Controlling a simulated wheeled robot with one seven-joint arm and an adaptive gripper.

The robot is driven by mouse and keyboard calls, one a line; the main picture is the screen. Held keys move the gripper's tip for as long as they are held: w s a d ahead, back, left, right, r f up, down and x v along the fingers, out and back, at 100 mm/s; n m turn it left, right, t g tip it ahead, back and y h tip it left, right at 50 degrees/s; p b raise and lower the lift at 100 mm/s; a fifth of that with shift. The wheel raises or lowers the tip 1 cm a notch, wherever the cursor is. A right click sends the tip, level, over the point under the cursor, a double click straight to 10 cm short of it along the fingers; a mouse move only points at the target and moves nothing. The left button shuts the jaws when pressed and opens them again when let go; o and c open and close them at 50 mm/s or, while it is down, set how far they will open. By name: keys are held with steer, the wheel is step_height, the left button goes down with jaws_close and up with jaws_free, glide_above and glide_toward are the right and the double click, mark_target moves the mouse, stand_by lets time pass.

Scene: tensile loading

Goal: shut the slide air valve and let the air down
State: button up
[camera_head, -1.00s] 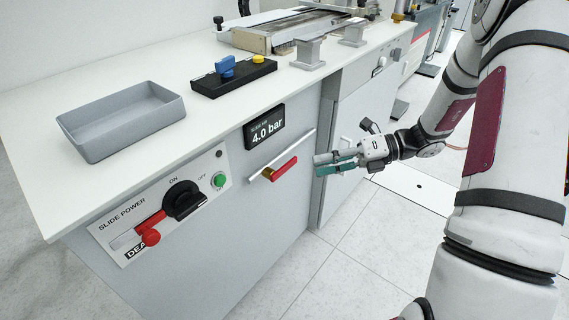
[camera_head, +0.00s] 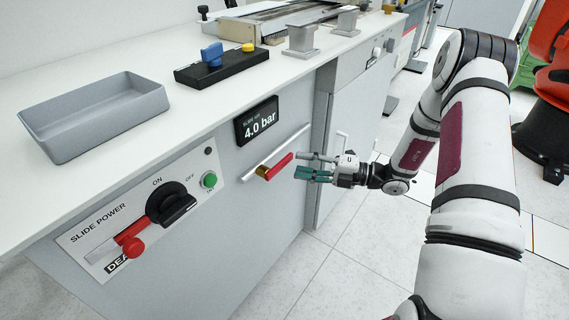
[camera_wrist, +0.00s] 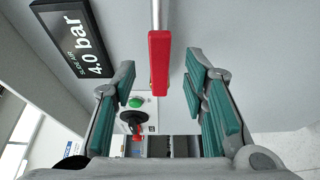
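The slide air valve has a red lever (camera_head: 279,165) on a brass body (camera_head: 263,172), set on a silver pipe (camera_head: 300,141) on the grey cabinet front. The lever lies along the line of the pipe. The slide air display (camera_head: 257,122) reads 4.0 bar. My gripper (camera_head: 305,168) is open and empty, just right of the lever and apart from it in the head view. In the wrist view the red lever (camera_wrist: 159,62) shows between and beyond the open green-padded fingers (camera_wrist: 163,105).
A slide power panel (camera_head: 140,215) with a black rotary switch, red handle and green button is left of the valve. Above, the white worktop holds a grey tray (camera_head: 95,112) and a black block (camera_head: 228,66) with blue and yellow knobs. Open floor lies below right.

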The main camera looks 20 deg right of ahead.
mark_target(287, 162)
steer(key=b+x, duration=0.1)
steer(key=x, duration=0.5)
steer(key=shift+s, duration=0.1)
jaws_close()
